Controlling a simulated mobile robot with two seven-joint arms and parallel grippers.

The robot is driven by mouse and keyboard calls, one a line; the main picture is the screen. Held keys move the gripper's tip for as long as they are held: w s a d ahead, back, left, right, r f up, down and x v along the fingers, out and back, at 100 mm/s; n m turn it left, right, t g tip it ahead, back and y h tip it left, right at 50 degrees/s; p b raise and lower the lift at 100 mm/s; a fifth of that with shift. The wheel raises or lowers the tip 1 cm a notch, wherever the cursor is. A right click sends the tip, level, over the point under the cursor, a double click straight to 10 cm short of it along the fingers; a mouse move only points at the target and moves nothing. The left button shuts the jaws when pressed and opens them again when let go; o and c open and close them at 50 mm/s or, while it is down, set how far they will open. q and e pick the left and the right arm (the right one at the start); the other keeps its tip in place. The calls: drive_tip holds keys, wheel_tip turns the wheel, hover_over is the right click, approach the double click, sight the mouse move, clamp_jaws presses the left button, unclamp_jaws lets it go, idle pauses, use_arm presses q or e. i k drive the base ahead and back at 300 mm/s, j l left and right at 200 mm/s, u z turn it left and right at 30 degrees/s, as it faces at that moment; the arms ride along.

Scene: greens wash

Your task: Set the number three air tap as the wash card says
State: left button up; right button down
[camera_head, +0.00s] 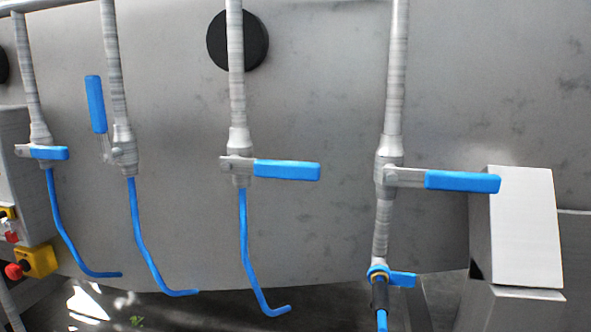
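Several air taps with blue lever handles hang on vertical grey pipes in front of a metal tank. The far-left tap (40,148) has its lever across the pipe. On the second tap from the left (121,148), the lever stands upright, along the pipe. The third tap from the left (240,166) has its lever (287,170) pointing right, across the pipe. The far-right tap (388,175) also has its lever across. No tap numbers are readable and no wash card text shows. Neither gripper is in view.
Thin blue tubes (247,255) hang below the left three taps. A small blue-handled valve (402,278) sits under the far-right tap. A blank pale sloped box (525,225) stands at right. A red button on a yellow housing (36,262) is at lower left.

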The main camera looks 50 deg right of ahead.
sight(290, 171)
drive_tip(key=z, duration=1.3)
drive_tip(key=k+j, duration=0.1)
